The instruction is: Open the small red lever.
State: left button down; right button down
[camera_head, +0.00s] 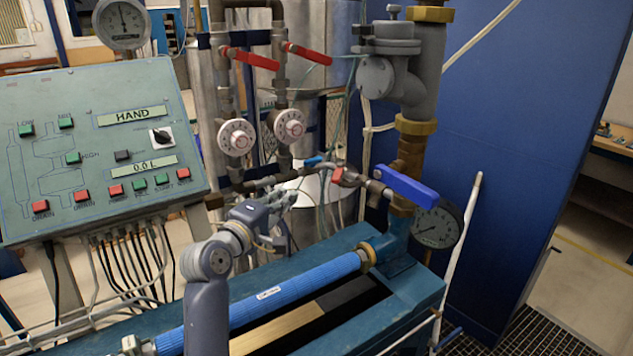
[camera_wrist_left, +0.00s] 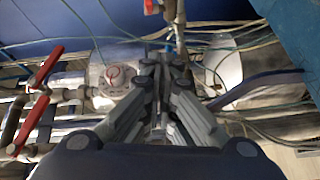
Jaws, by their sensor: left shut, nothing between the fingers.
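Two red levers sit on the vertical pipes in the head view, a left one (camera_head: 255,60) and a right one (camera_head: 308,54). A smaller red part (camera_head: 345,176), which looks like the small red lever, is on the horizontal pipe left of the blue lever. A red part also shows at the top of the left wrist view (camera_wrist_left: 152,6). My left gripper (camera_head: 288,201) is shut and empty, just left of and below the small red part, apart from it as far as I can tell. In the left wrist view its closed fingers (camera_wrist_left: 160,72) fill the middle. My right gripper is not in view.
A blue lever (camera_head: 405,187) and a pressure gauge (camera_head: 438,226) stand to the right. Two round meters (camera_head: 237,137) are above my gripper. The control panel (camera_head: 95,140) is at left. A blue hose (camera_head: 270,302) runs below. Thin cables hang around the pipes.

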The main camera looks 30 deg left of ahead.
aim_at(338, 173)
pick_arm(q)
jog(key=w+d+n+p, duration=0.1)
jog(key=w+d+p, duration=0.2)
jog(key=w, duration=0.7)
jog(key=shift+r+t+p, duration=0.25)
jog(key=shift+t+p, duration=0.05)
jog(key=shift+p, duration=0.25)
jog(key=shift+w, duration=0.1)
jog(key=shift+n, duration=0.3)
